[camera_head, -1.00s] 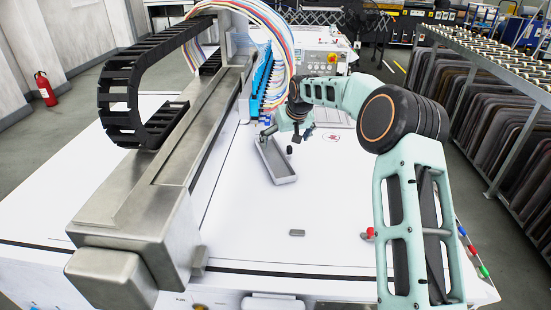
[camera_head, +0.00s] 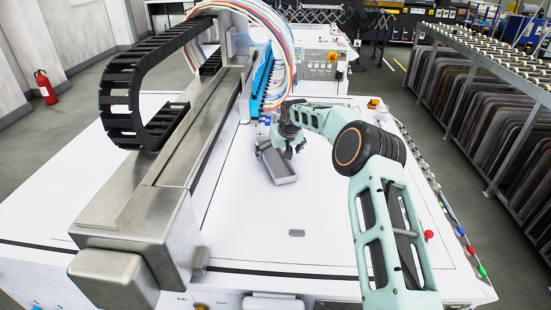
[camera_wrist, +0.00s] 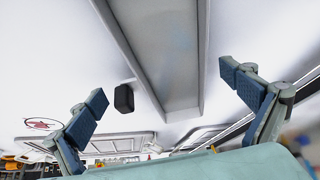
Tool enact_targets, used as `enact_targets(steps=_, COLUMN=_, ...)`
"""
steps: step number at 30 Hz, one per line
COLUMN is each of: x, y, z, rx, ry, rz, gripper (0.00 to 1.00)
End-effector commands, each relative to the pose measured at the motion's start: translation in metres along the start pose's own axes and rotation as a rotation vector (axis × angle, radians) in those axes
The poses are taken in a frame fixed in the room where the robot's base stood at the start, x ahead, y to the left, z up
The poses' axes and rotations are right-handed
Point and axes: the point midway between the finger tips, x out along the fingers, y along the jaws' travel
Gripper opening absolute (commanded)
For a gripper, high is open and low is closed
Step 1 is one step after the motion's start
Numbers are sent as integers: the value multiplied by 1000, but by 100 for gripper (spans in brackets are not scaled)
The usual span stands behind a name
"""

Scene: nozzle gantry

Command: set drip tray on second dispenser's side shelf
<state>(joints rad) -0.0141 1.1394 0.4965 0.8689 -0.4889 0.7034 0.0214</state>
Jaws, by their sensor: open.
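The drip tray, a long grey open trough (camera_head: 283,180), lies on the white table beside the gantry; its far part is partly hidden by my gripper (camera_head: 285,148) in the head view. In the wrist view, the tray (camera_wrist: 172,70) runs down the middle between my two blue-padded fingers, its end near the lower centre. My gripper (camera_wrist: 172,102) is open, a finger on each side, with gaps to the tray's walls. Blue dispenser nozzles (camera_head: 262,88) with coloured hoses line the gantry. I cannot make out which is the second dispenser or its side shelf.
The steel gantry beam (camera_head: 165,170) with a black cable chain (camera_head: 120,95) borders the table on the left. A small black block (camera_wrist: 124,98) stands close beside the tray. A small grey block (camera_head: 297,233) lies nearer the front.

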Motion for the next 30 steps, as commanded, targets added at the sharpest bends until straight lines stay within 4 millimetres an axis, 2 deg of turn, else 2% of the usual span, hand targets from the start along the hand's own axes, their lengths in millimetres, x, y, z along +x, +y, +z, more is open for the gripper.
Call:
enact_targets(steps=5, x=0, y=0, z=0, rx=0, ry=0, rz=0, gripper=98)
enact_targets(steps=21, x=-1, y=0, z=-1, rx=0, ry=3, rz=1, gripper=39)
enact_targets(steps=30, x=-5, y=0, z=-4, rx=0, ry=4, rz=1, gripper=39)
